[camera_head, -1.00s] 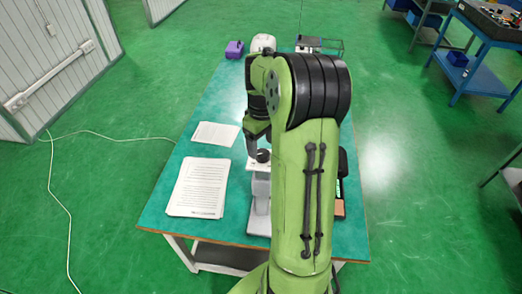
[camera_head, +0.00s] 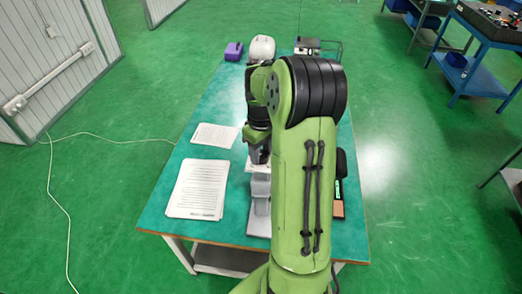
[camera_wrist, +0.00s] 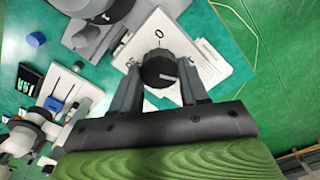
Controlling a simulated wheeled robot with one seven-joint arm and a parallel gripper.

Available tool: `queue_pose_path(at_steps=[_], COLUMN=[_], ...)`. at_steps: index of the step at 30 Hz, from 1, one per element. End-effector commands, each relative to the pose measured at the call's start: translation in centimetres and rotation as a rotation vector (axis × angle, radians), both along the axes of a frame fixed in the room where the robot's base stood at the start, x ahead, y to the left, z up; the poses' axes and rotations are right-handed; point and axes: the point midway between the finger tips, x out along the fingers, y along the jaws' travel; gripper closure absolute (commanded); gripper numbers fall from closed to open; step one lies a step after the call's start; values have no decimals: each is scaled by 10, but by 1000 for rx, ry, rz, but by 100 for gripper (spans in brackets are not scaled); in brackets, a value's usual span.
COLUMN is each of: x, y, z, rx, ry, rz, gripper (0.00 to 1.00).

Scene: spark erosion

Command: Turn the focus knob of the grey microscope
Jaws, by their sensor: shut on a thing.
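The grey microscope (camera_head: 259,224) stands on the green table, partly hidden behind my arm in the head view. In the wrist view, its black focus knob (camera_wrist: 158,68) sits in front of a white panel marked with a 0 and a short line. A pale pointer line on the knob points to the right, away from the 0 mark. My gripper (camera_wrist: 160,80) has one finger on each side of the knob and is shut on it. In the head view, my gripper (camera_head: 258,152) is over the microscope's upper part and hides the knob.
Printed sheets (camera_head: 197,188) and a smaller sheet (camera_head: 214,136) lie left of the microscope. A purple box (camera_head: 233,51), a white rounded object (camera_head: 261,48) and a wire rack (camera_head: 328,47) stand at the table's far end. A dark object (camera_head: 341,162) lies right of my arm.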

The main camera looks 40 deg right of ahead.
Motion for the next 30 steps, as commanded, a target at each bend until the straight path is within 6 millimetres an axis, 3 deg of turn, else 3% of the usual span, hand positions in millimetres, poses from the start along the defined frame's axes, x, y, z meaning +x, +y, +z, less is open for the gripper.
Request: queue_pose_path(at_steps=[10,21,22,26,30], x=[0,0,0,0,0], y=[-1,-1,-1,-1,-1], z=[0,0,0,0,0], rx=[-2,-1,-1,-1,-1], ry=[-2,-2,-2,-2,-1], rz=[-403,-454,-454,-454,-453], gripper=[86,86,53,33,30])
